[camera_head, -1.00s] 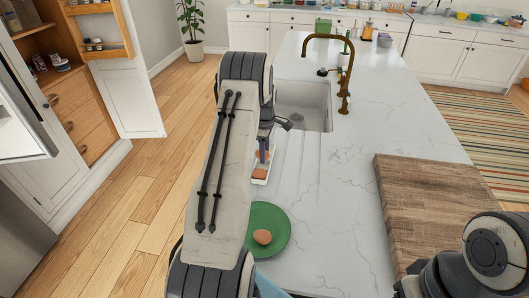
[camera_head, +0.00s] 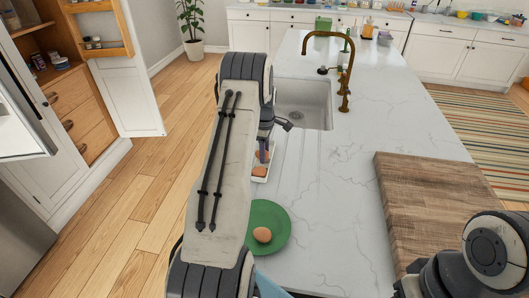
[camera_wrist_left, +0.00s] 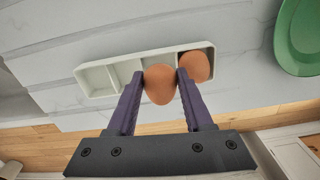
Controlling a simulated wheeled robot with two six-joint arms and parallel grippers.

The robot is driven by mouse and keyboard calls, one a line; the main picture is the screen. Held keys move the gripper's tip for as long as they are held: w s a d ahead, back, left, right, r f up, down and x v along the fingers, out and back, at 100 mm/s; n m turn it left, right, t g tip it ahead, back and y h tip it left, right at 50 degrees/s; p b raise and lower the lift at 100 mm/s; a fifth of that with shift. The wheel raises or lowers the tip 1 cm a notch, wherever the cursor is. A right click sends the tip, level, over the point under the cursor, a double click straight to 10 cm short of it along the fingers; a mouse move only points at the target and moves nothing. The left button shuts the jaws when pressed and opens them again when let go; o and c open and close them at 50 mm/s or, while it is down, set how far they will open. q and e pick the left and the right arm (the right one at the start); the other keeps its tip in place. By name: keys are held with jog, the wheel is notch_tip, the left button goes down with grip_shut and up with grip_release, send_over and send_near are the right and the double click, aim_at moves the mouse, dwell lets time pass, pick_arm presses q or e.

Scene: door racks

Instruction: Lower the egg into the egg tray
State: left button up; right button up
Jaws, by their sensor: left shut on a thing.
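My left gripper (camera_wrist_left: 158,92) is shut on a brown egg (camera_wrist_left: 158,86), held between its two purple fingers. The white egg tray (camera_wrist_left: 92,88) lies under it on the counter, and the held egg is over a middle compartment. I cannot tell if the egg touches the tray. Another brown egg (camera_wrist_left: 194,67) sits in the tray's right end compartment. The compartments to the left look empty. In the head view the left gripper (camera_head: 263,152) hangs over the tray (camera_head: 259,179), mostly hidden by my arm. My right gripper is out of view.
A green plate (camera_head: 281,228) with one brown egg (camera_head: 262,235) stands near the tray. A sink (camera_head: 305,105) with a brass faucet (camera_head: 346,75) lies beyond. A wooden board (camera_head: 430,205) lies on the right. The marble counter between is clear.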

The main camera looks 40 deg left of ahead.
pick_arm(q)
jog(key=shift+f+b, duration=0.35)
jog(key=shift+f, duration=0.25)
dwell(0.3)
jog(key=o, duration=0.9)
jog(key=shift+c, duration=0.2)
notch_tip(320, 180, up, 10)
jog(key=b, duration=0.2)
jog(key=shift+f+b, duration=0.1)
jog(key=shift+b, duration=0.25)
jog(key=shift+r, duration=0.4)
